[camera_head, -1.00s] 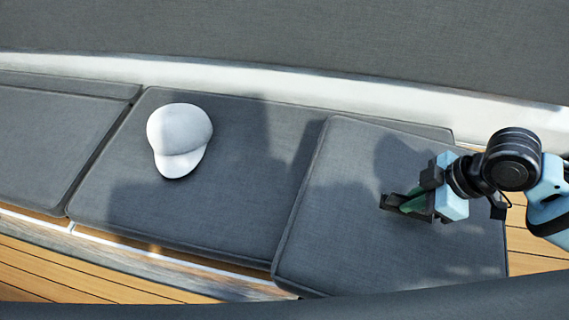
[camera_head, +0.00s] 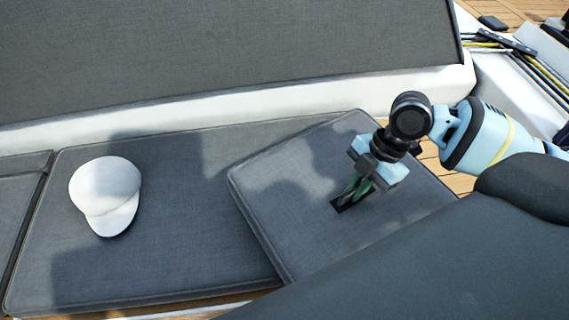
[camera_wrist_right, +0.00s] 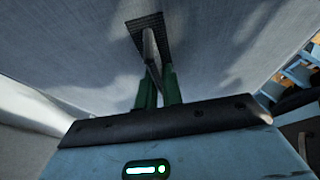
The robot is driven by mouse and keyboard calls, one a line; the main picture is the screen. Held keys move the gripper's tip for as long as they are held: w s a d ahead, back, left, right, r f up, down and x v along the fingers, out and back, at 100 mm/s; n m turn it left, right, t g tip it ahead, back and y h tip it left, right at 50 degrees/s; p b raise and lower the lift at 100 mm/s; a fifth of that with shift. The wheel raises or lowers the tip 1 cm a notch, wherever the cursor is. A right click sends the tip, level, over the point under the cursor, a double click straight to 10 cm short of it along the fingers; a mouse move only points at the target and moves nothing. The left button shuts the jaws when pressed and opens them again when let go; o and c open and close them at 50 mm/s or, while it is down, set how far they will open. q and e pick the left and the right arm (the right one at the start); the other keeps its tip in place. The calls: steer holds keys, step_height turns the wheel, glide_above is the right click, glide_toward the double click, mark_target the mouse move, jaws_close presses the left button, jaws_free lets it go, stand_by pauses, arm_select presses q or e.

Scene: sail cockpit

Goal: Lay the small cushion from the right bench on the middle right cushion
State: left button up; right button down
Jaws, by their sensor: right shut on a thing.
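The small grey square cushion (camera_head: 285,195) is at the right in the head view, turned at an angle. Its left part overlaps the right part of the long grey bench cushion (camera_head: 190,220); I cannot tell whether it touches it or hangs just above. My right gripper (camera_head: 354,190), with green fingers, is shut on a dark tab or strap in the middle of the small cushion's top. The right wrist view shows the fingers closed on this dark piece (camera_wrist_right: 149,35), with the cushion's cloth (camera_wrist_right: 220,60) filling most of the picture. My left gripper is not in view.
A white cap (camera_head: 107,195) lies on the long cushion's left part, apart from the small cushion. A grey backrest (camera_head: 230,55) rises behind, above a white ledge (camera_head: 240,108). Another seat cushion (camera_head: 15,220) adjoins at left. A dark grey surface covers the lower right.

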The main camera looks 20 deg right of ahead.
mark_target(306, 155)
steer(key=w+a, duration=0.1)
steer(key=w, duration=0.3)
steer(key=w+a, duration=0.2)
steer(key=w, duration=0.3)
steer(key=w+a+f, duration=0.1)
steer(key=w, duration=0.3)
steer(key=shift+w+a, duration=0.35)
steer(key=shift+a, duration=0.05)
steer(key=shift+w+a, duration=0.1)
steer(key=shift+w, duration=0.2)
steer(key=shift+w+f+b, duration=0.1)
steer(key=shift+f+b, duration=0.2)
steer(key=shift+f, duration=1.55)
steer(key=c, duration=1.9)
jaws_free()
steer(key=shift+f, duration=0.15)
steer(key=shift+c, duration=0.2)
steer(key=o, duration=0.4)
